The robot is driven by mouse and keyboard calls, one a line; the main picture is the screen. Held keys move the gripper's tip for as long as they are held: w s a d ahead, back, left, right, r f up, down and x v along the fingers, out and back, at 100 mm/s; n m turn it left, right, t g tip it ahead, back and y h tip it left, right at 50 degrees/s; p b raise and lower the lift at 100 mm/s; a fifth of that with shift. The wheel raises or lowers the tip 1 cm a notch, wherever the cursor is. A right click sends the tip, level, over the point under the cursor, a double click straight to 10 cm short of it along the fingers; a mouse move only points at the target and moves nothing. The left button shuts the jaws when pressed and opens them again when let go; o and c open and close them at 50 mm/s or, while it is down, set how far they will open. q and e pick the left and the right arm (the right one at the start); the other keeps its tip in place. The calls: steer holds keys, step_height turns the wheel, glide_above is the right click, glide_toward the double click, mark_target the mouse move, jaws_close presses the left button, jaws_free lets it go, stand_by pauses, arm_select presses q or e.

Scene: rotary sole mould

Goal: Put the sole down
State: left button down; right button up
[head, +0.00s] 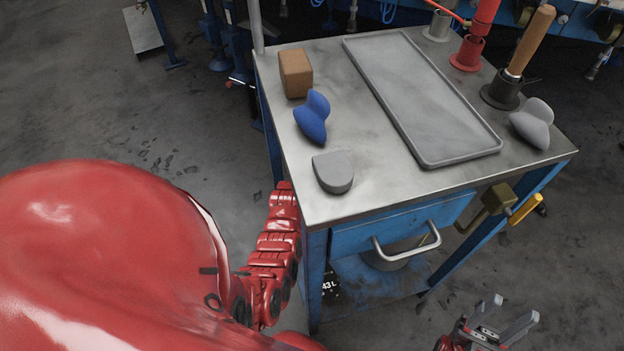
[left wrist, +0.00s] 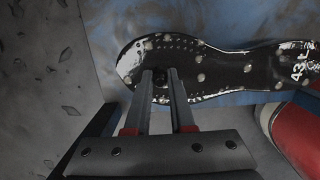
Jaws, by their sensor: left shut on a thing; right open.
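A black sole (left wrist: 215,72) with pale specks and the mark "43 L" fills the upper part of the left wrist view. My left gripper (left wrist: 160,76) is shut on it near its left, narrower-looking end. In the head view only a small dark piece of the sole (head: 329,285) shows, low behind the bench's front leg. The rest of it and the left gripper are hidden there. A worn blue surface lies behind the sole in the wrist view; I cannot tell whether they touch. My right gripper (head: 505,316) is open and empty, low at the bottom right, away from the bench.
The metal-topped bench (head: 235,82) (head: 400,185) holds a grey tray (head: 425,95), a brown block (head: 296,73), a blue form (head: 312,118) and grey forms (head: 333,171) (head: 533,122). A drawer (head: 400,225) and a blue lower shelf (head: 375,285) are below. Bare floor lies left.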

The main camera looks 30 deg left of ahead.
arm_select(q)
step_height(320, 180, down, 2)
steer(key=shift+f, duration=0.15)
steer(key=c, duration=0.8)
jaws_free()
steer(key=shift+o, duration=0.2)
step_height(320, 180, up, 12)
steer(key=s+a+p, duration=0.1)
steer(key=p, duration=0.2)
steer(key=shift+a, duration=0.15)
steer(key=shift+s, duration=0.1)
